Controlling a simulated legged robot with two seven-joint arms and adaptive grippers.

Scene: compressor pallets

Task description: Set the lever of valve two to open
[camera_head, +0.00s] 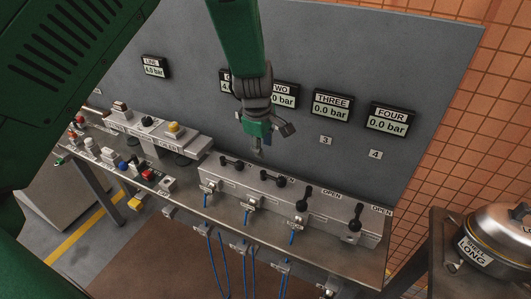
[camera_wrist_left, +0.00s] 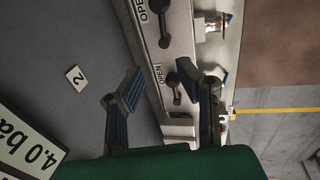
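The valve block (camera_head: 330,222) carries a row of black levers along the bench. The lever of valve two (camera_head: 275,180) lies nearly flat along the block. In the left wrist view, a lever beside an OPEN label (camera_wrist_left: 160,20) is cut by the top edge; it seems to be valve two's. The lever nearest the block's end (camera_wrist_left: 177,86), seemingly valve one's, shows between the fingers. My left gripper (camera_head: 267,136) hangs above the block, near levers one and two. Its fingers (camera_wrist_left: 166,95) are apart in the left wrist view, holding nothing. My right gripper is not in view.
The wall panel (camera_head: 350,60) stands close behind. A lidded pot (camera_head: 500,240) is at the far right.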

